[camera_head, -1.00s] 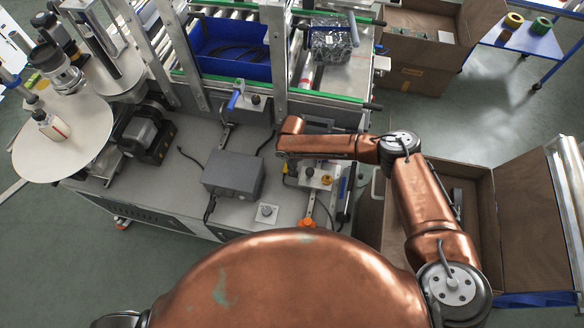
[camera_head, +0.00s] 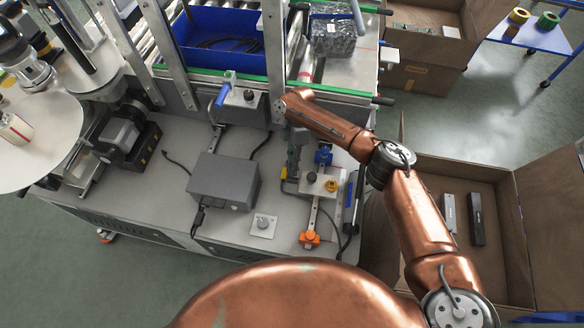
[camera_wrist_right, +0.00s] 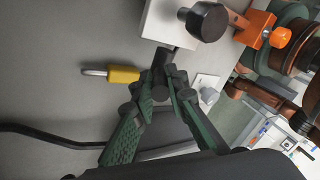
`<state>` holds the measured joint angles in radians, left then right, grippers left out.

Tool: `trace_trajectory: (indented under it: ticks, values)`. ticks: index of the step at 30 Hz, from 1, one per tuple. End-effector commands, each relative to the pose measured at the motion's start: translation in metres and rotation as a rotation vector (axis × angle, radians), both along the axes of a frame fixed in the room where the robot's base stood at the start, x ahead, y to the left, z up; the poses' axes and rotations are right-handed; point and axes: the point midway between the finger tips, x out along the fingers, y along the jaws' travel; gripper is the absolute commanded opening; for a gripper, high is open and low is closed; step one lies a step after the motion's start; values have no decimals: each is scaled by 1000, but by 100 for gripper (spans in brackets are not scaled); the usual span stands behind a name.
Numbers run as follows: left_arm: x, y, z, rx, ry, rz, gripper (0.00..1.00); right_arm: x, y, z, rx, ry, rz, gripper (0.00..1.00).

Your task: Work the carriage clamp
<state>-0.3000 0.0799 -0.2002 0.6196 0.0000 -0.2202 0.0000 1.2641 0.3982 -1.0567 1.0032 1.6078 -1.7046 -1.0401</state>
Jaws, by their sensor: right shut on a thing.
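My right gripper (camera_head: 293,167) points down at the block's left side. In the right wrist view, its fingers (camera_wrist_right: 163,68) are shut on a small dark piece (camera_wrist_right: 166,57) beside the pale block (camera_wrist_right: 165,22). The fingers partly hide this piece. My left gripper is out of view.
A yellow-sleeved pin (camera_wrist_right: 112,75) lies close to the right fingertips. A grey box (camera_head: 224,181) and a small dial plate (camera_head: 263,225) are to the left. Black cables run nearby. An open carton (camera_head: 520,235) stands at right.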

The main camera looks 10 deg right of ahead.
Motion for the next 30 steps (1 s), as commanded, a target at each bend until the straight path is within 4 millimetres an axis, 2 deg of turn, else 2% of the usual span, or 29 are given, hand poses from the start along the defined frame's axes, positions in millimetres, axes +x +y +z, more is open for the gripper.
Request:
trace_trajectory:
  ticks: [10,11,18,26,30]
  values:
    - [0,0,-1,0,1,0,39,0,-1,0,2,5,0,0]
    - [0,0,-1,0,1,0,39,0,-1,0,2,5,0,14]
    - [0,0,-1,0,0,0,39,0,0,0,2,5,0,31]
    - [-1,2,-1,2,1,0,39,0,0,1,2,5,0,31]
    - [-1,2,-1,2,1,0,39,6,-1,10,2,4,0,31]
